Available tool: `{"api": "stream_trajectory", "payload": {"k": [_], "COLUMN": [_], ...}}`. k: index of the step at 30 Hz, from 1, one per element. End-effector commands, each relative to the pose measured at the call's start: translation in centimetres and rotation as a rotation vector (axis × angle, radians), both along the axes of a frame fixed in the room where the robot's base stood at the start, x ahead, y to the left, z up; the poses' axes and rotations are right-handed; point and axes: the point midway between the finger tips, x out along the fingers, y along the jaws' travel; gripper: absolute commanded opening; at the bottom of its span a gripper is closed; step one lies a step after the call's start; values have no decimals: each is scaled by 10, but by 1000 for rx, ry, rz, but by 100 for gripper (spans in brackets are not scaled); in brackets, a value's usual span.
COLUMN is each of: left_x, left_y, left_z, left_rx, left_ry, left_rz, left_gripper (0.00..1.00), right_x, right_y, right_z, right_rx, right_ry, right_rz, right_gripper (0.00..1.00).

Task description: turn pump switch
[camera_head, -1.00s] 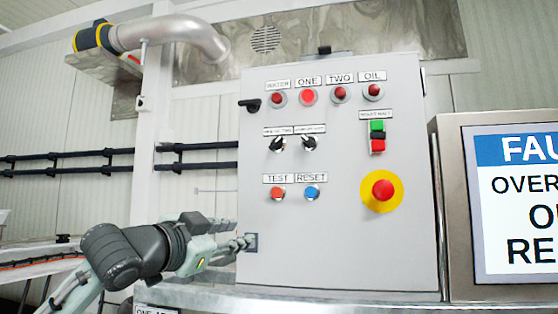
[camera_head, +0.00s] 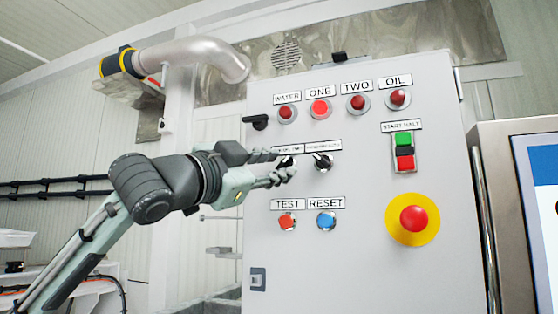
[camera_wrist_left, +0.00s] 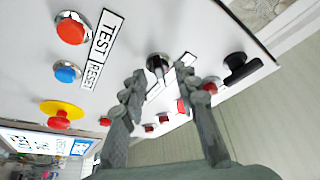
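The grey control panel (camera_head: 370,240) carries two black rotary switches side by side under small labels. The right switch (camera_head: 323,162) is in clear view in the head view. The left switch (camera_head: 287,161) is partly covered by my left gripper (camera_head: 286,166), which reaches in from the left at switch height. In the left wrist view, my left gripper (camera_wrist_left: 162,78) has its two fingers apart, with nothing held. One black switch (camera_wrist_left: 157,64) shows in the gap between the fingertips; contact cannot be told. My right gripper is not in view.
Above are several red lamps (camera_head: 321,109); below are the red TEST button (camera_head: 287,221) and blue RESET button (camera_head: 326,221). Green and red START/HALT buttons (camera_head: 405,152), a red emergency stop (camera_head: 413,219) and a screen (camera_head: 543,190) lie right. A black latch (camera_head: 255,122) juts from the left edge.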

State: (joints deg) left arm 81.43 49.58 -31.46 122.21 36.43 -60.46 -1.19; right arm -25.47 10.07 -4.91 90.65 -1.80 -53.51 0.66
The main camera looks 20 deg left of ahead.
Motion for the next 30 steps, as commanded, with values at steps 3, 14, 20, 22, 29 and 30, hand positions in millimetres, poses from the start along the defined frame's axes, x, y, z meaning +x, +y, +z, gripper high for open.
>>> {"api": "stream_trajectory", "payload": {"k": [3,14,20,22,29,30], "left_x": [9,11,11,11,11,11], "left_y": [-3,-4,-4,-4,-4,-4], "left_z": [3,3,2,2,2,2], "left_rx": [0,1,1,1,-4,-9], "left_ry": [1,0,0,0,1,1], "left_rz": [1,1,1,1,0,0], "left_gripper": [30,24,0,0,0,0], "right_x": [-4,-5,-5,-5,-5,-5], "right_y": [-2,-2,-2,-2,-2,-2], "right_z": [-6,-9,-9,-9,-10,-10], "right_rx": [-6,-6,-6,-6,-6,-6], "right_ry": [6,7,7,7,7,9], "right_rz": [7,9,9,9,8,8], "right_gripper": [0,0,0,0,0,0]}}
